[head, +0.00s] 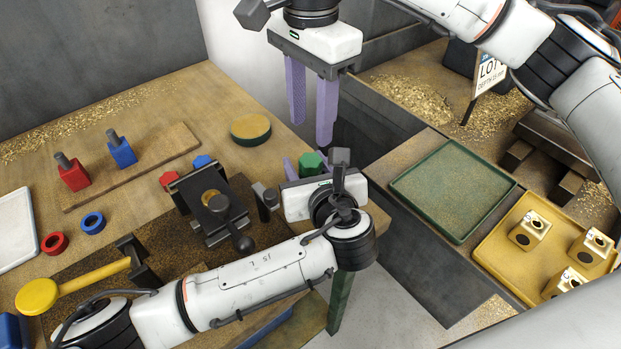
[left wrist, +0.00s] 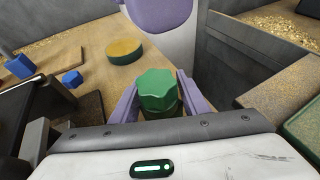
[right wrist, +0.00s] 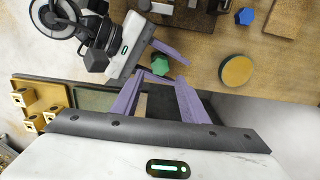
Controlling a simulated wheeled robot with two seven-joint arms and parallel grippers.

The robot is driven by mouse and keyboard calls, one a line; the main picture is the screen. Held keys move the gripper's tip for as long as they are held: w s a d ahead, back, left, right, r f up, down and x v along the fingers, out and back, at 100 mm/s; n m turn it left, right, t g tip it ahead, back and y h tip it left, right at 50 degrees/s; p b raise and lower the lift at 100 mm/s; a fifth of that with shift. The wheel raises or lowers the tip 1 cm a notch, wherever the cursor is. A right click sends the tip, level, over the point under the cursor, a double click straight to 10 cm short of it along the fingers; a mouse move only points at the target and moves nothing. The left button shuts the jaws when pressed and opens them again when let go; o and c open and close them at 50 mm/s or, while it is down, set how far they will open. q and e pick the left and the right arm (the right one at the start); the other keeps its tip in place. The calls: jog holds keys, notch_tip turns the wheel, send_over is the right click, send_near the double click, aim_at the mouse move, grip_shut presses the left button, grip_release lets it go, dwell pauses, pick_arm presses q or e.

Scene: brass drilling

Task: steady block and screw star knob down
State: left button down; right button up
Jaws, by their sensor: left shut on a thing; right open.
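A green star knob (head: 312,160) sits near the table's right edge; in the left wrist view its lobed top (left wrist: 158,84) rests on a darker green lower piece, the block (left wrist: 160,112). My left gripper (head: 308,168) is shut on this green piece, one purple finger on each side. The block is mostly hidden behind the knob and fingers. My right gripper (head: 311,128) is open and empty, pointing down above and behind the knob. In the right wrist view the knob (right wrist: 160,65) lies beyond my right fingertips, apart from them.
A dark vise (head: 210,212) stands left of my left gripper, with red (head: 170,180) and blue (head: 201,162) pieces behind it. A round yellow-topped pad (head: 250,129) lies further back. At right are a green tray (head: 403,188) and a yellow tray (head: 487,262) with brass blocks.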

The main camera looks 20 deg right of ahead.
aim_at(311, 160)
jog(key=shift+f, duration=4)
jog(key=c, duration=0.9)
jog(key=shift+o, duration=0.2)
jog(key=m, duration=0.9)
jog(key=shift+m, duration=0.4)
